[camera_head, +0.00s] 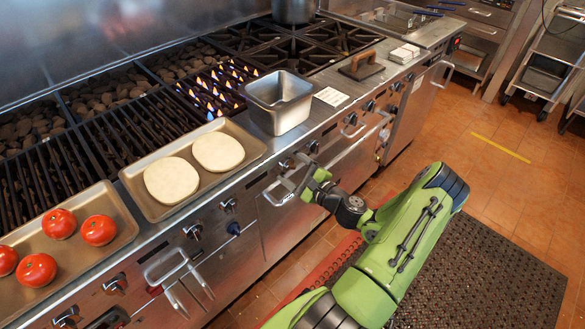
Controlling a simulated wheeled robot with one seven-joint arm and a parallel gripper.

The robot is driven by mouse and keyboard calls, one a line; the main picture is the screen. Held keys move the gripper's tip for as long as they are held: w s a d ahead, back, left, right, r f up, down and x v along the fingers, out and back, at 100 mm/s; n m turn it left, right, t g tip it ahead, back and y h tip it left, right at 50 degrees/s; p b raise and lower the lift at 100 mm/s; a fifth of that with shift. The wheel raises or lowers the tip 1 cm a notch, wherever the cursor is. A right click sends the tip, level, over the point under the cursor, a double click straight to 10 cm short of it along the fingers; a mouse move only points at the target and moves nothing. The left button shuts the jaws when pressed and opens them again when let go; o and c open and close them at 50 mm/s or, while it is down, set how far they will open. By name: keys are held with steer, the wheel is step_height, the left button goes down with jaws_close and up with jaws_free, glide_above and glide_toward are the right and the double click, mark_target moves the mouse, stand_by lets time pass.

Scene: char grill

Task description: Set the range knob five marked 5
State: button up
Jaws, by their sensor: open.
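A row of metal knobs runs along the front panel of the range. One knob (193,231) and another knob (228,206) are at the left of the middle. A further knob (286,165) and one beside it (313,147) are close to my gripper (308,184). More knobs (350,118) continue to the right. The number markings are too small to read, so I cannot tell which knob is marked 5. My gripper is open in front of the panel, pointing toward it, just below and right of the nearest knobs. Its fingertips are partly hard to make out.
Bar handles (345,150) stick out from the range front near my gripper. Trays with tomatoes (98,230) and flat dough rounds (218,151), and a metal pan (280,101), sit along the front ledge. Flames (222,88) burn behind the pan.

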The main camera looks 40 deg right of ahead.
steer(key=s+p, duration=0.2)
steer(key=s, duration=1.3)
steer(key=shift+s+d, duration=0.2)
steer(key=shift+s, duration=0.2)
